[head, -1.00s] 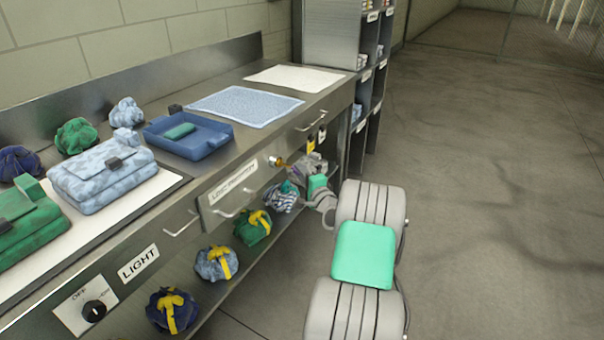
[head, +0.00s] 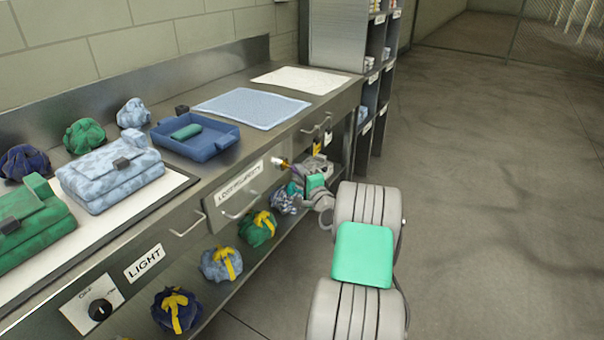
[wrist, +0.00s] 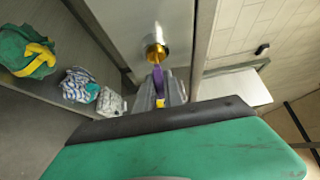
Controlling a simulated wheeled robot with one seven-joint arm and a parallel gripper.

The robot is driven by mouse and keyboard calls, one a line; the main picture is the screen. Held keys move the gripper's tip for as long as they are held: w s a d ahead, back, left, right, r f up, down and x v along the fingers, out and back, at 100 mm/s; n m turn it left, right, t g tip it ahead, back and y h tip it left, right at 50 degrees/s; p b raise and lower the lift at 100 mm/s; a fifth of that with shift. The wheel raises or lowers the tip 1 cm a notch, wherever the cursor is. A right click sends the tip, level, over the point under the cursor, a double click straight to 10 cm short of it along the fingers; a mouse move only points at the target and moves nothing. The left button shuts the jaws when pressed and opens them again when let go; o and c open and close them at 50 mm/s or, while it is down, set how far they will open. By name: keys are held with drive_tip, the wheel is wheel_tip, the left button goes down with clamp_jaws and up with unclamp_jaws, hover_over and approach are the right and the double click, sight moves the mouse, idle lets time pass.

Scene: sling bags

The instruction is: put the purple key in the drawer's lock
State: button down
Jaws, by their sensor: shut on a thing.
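In the wrist view the purple key (wrist: 158,78) points at a round brass lock (wrist: 155,50) on the steel drawer front, and its tip is at or very near the lock. I cannot tell how far the tip is in. My gripper (wrist: 160,98) is shut on the key's near end, where a bit of yellow shows. In the head view my gripper (head: 293,178) is beside the brass lock (head: 282,163), right of the drawer (head: 236,195) with its lettered label. The key is too small to make out there.
Several tied bags, among them a green one (head: 257,228), lie on the low shelf under the bench. A blue tray (head: 196,138) with a green item and a blue cloth (head: 250,108) are on the bench top. Padlocks (head: 322,140) hang right of the lock. The floor at right is clear.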

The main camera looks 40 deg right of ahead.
drive_tip(key=shift+w+a, duration=0.15)
drive_tip(key=shift+w, duration=0.35)
drive_tip(key=c, duration=1.4)
unclamp_jaws()
drive_tip(key=shift+s, duration=0.15)
drive_tip(key=v, duration=0.7)
drive_tip(key=shift+s+a, duration=0.15)
drive_tip(key=shift+s, duration=0.1)
